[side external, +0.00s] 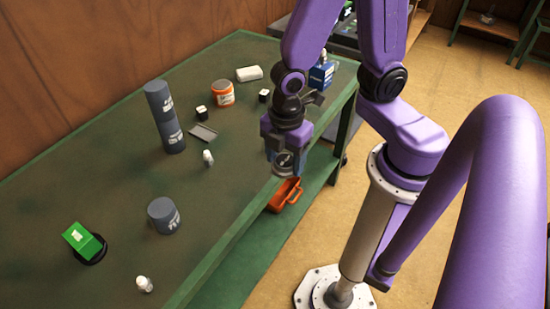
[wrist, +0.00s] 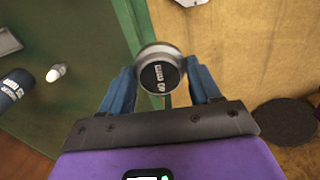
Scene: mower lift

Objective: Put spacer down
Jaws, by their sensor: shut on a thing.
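My gripper (side external: 287,165) is over the front edge of the green table (side external: 120,195) in the side view. In the wrist view its blue fingers (wrist: 160,72) are shut on a grey cylindrical spacer (wrist: 160,78) with a dark, lettered end face. The held spacer is largely hidden by the fingers in the side view. Other dark grey spacers stand on the table: a tall stack (side external: 165,118) toward the back and a single one (side external: 164,216) nearer the front. Part of a lettered grey cylinder also shows at the left of the wrist view (wrist: 14,86).
Small white-capped bottles (side external: 208,158), a grey plate (side external: 203,133), an orange jar (side external: 223,94), a white block (side external: 249,74), and a blue box (side external: 320,77) stand about. A green box (side external: 82,238) tilts on a black round base. An orange bin (side external: 285,196) sits below. The table's left-middle is clear.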

